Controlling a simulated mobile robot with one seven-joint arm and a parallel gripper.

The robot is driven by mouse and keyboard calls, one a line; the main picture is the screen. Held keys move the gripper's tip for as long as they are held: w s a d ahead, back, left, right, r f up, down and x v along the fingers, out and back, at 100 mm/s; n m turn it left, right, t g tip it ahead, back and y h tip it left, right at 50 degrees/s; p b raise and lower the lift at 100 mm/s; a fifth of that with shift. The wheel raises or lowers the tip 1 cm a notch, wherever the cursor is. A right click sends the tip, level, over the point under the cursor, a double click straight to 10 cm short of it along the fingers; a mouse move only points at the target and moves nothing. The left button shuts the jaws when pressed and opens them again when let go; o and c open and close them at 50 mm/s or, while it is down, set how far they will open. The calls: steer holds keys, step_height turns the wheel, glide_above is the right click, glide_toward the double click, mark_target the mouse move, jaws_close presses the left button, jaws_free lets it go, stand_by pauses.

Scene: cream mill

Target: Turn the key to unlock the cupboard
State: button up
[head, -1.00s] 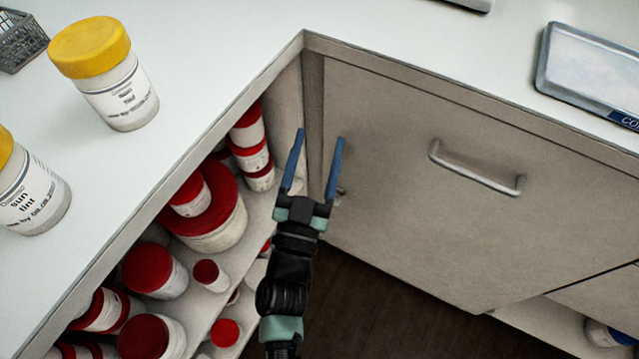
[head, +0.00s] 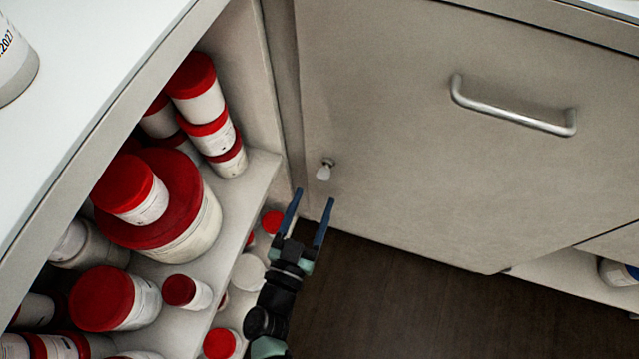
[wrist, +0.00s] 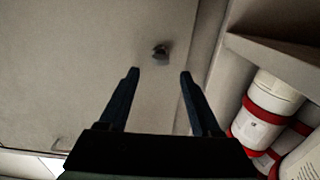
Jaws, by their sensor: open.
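The key (head: 325,169) is a small pale piece in a lock on the left part of the closed cupboard door (head: 400,150). In the wrist view the key (wrist: 160,51) shows as a small dark piece just beyond and between the fingertips. My gripper (head: 314,199) is open and empty, with its two blue fingers pointing up toward the key. In the head view it sits a little below the key, apart from it. In the wrist view my gripper (wrist: 160,73) also shows nothing between its fingers.
A metal handle (head: 515,107) sticks out of the door to the upper right of the key. On the left, an open shelf (head: 262,170) holds several red-lidded tubs, close beside my arm. The dark floor (head: 400,300) below the door is clear.

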mark_target(321, 180)
steer(key=b+x, duration=0.1)
steer(key=x, duration=0.4)
jaws_close()
stand_by(0.3)
